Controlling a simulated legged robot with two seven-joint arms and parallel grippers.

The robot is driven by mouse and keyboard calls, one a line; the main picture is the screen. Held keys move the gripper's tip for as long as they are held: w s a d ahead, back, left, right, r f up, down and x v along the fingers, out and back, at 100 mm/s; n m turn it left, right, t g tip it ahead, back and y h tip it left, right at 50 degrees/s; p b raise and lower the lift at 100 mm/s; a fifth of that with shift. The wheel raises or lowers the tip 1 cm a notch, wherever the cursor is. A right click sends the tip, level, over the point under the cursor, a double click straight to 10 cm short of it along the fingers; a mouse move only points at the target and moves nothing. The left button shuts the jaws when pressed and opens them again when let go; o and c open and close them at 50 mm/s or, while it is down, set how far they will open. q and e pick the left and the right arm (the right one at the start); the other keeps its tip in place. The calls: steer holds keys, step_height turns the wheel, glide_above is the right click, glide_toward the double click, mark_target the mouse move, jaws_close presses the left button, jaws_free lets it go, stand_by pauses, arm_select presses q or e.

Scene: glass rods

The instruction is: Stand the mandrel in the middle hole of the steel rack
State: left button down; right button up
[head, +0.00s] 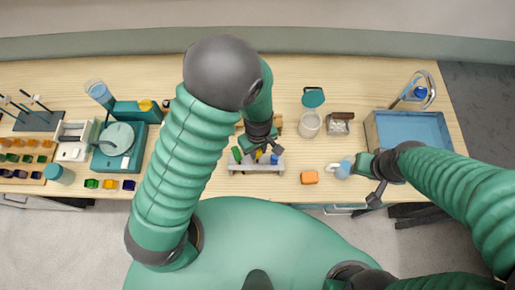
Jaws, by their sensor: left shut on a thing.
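The steel rack (240,167) is a low pale grey bar near the front edge of the table, just ahead of my body. A green piece (237,154) shows at its left part and a blue piece (274,159) at its right part. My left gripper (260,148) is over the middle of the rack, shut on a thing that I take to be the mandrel. A small yellow bit (259,154) shows below the fingers; I cannot tell whether it is part of it. The middle hole is hidden. My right gripper (368,180) is beside a light blue jug (343,169); its jaw opening is unclear.
An orange block (309,177) lies right of the rack. Behind it are a clear jar (310,124) and a small metal-topped box (340,123). A blue basin (411,132) is at the right. A teal scale (116,143) and small coloured blocks (109,184) are at the left.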

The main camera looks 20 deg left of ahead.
arm_select(q)
steer(key=shift+f+b, duration=2.9)
steer(key=shift+f, duration=1.2)
steer(key=c, duration=1.1)
jaws_free()
steer(key=shift+r, duration=0.1)
